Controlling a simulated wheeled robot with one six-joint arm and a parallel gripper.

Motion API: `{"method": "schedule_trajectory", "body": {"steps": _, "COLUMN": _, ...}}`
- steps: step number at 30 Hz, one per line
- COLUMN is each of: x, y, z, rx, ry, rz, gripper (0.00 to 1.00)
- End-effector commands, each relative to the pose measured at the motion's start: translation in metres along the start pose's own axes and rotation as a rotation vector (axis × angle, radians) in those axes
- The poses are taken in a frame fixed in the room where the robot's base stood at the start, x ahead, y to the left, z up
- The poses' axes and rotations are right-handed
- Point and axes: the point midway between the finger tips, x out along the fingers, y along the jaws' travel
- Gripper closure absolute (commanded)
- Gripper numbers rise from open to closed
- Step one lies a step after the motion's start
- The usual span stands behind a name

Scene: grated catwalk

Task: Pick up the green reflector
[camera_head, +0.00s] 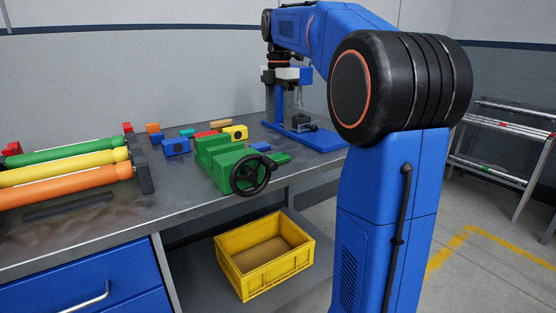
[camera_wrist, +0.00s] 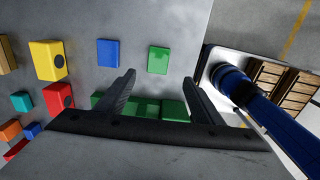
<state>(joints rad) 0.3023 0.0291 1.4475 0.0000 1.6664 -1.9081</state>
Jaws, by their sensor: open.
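A small green block (camera_wrist: 158,60), which looks like the green reflector, lies flat on the bench in the wrist view. It shows just beyond the gap between the fingertips. In the head view, a small green piece (camera_head: 281,158) beside the green vise seems to be the same block. My gripper (camera_wrist: 160,79) is open and empty, with one finger on each side of the gap. It is above the bench and is not touching the block. In the head view my arm reaches over the back of the bench, and the fingertips are hard to make out.
A green vise (camera_head: 222,158) with a black handwheel stands by the block. A blue block (camera_wrist: 108,52) lies to its left in the wrist view. Yellow (camera_wrist: 47,60), red (camera_wrist: 83,82) and other blocks lie further left. A yellow crate (camera_head: 265,252) sits below the bench.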

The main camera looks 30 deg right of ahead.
Motion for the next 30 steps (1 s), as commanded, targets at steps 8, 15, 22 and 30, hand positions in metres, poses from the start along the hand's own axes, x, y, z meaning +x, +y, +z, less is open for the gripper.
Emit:
{"method": "schedule_trajectory", "body": {"steps": 8, "x": 0.046, "y": -0.001, "z": 0.0, "rx": 0.001, "ry": 0.0, "rz": 0.0, "gripper": 0.39}}
{"method": "schedule_trajectory", "body": {"steps": 15, "x": 0.062, "y": 0.0, "z": 0.0, "rx": 0.001, "ry": 0.0, "rz": 0.001, "gripper": 0.39}}
{"method": "schedule_trajectory", "body": {"steps": 22, "x": 0.088, "y": 0.004, "z": 0.001, "rx": 0.001, "ry": 0.001, "rz": -0.002, "gripper": 0.39}}
{"method": "schedule_trajectory", "body": {"steps": 30, "x": 0.113, "y": 0.005, "z": 0.002, "rx": 0.001, "ry": 0.0, "rz": 0.001, "gripper": 0.39}}
